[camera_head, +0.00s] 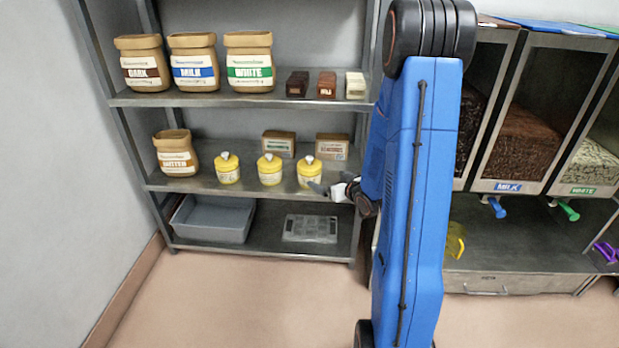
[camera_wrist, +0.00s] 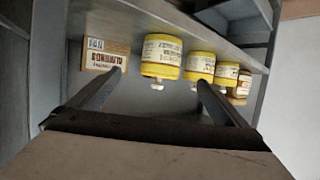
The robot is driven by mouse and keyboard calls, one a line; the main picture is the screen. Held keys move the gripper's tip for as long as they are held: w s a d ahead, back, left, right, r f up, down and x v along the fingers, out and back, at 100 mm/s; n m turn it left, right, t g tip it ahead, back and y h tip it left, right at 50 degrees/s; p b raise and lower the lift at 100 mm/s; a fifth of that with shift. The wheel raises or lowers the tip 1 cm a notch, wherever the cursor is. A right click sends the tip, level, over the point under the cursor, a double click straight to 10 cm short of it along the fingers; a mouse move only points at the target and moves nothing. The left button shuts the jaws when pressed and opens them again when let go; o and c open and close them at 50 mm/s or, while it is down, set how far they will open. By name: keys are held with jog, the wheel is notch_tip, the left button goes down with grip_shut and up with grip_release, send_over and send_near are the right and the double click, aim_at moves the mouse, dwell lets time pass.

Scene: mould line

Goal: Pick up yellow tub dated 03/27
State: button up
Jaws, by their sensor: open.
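Three yellow tubs with white lids and pale labels stand in a row on the middle shelf: a left tub (camera_head: 228,169), a middle tub (camera_head: 270,170) and a right tub (camera_head: 309,173). Their dates are too small to read. My gripper (camera_head: 322,188) is open and empty just right of the right tub. The wrist view is upside down and shows the nearest tub (camera_wrist: 162,57) ahead between the two fingers. The second tub (camera_wrist: 200,67) and the third tub (camera_wrist: 228,73) recede to the right there.
A brown almonds box (camera_wrist: 105,55) is beside the nearest tub in the wrist view; two brown boxes (camera_head: 279,144) stand behind the tubs. A brown bag (camera_head: 176,153) stands left. A grey bin (camera_head: 213,219) sits below. The upper shelf (camera_head: 200,98) and a rack post limit room.

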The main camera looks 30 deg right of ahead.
aim_at(310, 172)
jog(key=x, duration=1.5)
jog(key=shift+w+a+f, duration=0.1)
jog(key=shift+w+f, duration=0.15)
jog(key=shift+w, duration=0.1)
jog(key=shift+c, duration=0.6)
jog(key=c, duration=1.4)
jog(key=shift+r, duration=0.1)
